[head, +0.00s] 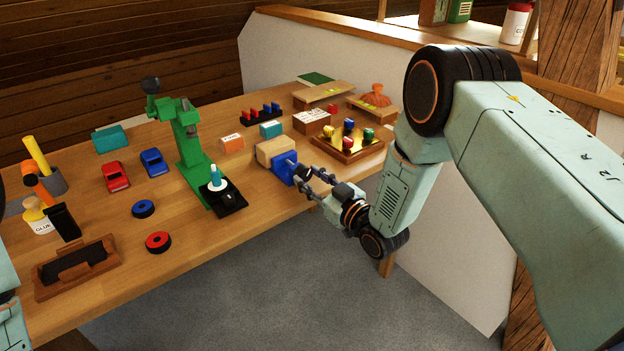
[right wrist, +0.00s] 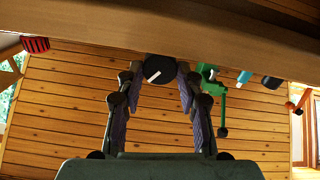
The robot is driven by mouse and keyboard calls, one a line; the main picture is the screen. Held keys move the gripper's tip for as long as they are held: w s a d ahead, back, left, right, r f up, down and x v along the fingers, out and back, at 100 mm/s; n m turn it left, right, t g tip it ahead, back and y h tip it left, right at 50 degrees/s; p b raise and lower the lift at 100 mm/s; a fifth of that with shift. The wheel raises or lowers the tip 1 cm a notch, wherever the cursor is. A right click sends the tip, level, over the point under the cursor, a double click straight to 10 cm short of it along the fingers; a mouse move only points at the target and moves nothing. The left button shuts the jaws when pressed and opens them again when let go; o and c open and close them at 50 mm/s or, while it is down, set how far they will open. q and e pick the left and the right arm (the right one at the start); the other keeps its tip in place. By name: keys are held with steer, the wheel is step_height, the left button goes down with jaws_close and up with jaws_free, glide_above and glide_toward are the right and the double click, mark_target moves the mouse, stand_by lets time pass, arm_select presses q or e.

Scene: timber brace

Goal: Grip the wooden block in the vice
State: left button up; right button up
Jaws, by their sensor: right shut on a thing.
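The wooden block (head: 275,150) is pale and sits at the blue vice (head: 282,169) near the front edge of the bench. I cannot tell whether the vice's jaws touch the block. My right gripper (head: 310,175) is at the front of the vice, beyond the bench edge. In the right wrist view its two fingers (right wrist: 158,78) are shut on a round dark knob (right wrist: 160,69) with a white mark, at the vice's front. The far side of the vice is hidden. My left gripper is not in view.
The wooden bench (head: 110,232) holds a green press (head: 190,145) left of the vice, an orange box (head: 232,142), a teal box (head: 271,129) and a tray of coloured pegs (head: 345,146). Two toy cars and two rings lie further left. Open floor (head: 290,270) is in front.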

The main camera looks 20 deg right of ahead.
steer(key=c, duration=0.5)
steer(key=m, duration=0.6)
steer(key=shift+m, duration=0.4)
steer(key=m, duration=0.5)
steer(key=shift+d+f+m, duration=0.1)
steer(key=shift+m, duration=0.2)
steer(key=o, duration=1.2)
